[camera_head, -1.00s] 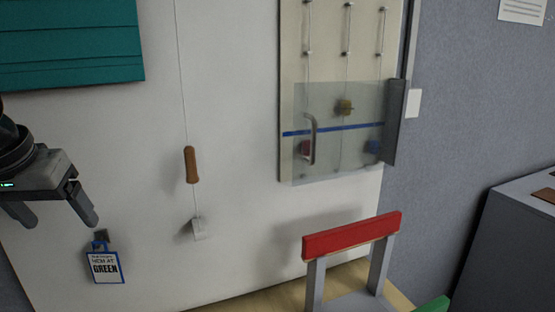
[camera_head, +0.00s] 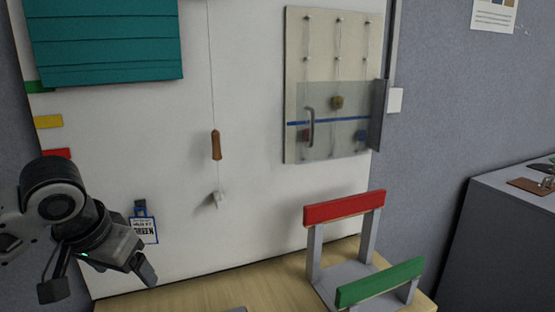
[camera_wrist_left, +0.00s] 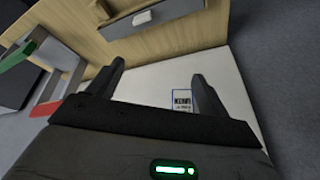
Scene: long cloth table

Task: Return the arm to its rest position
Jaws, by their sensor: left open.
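My left gripper (camera_head: 98,284) is at the lower left of the head view, in front of the white board (camera_head: 260,190). Its two fingers are spread apart and hold nothing. In the left wrist view the open fingers (camera_wrist_left: 158,85) show with empty space between them. A small blue-edged tag (camera_head: 143,230) hangs on the board just beyond the gripper; it also shows in the left wrist view (camera_wrist_left: 181,102). My right gripper is not in view.
A wooden handle (camera_head: 216,145) hangs on a cord. A panel with a clear door (camera_head: 335,150) is on the board. A rack with a red bar (camera_head: 344,207) and a green bar (camera_head: 380,281) stands on the wooden table (camera_head: 190,298). A grey cabinet (camera_head: 490,250) is at right.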

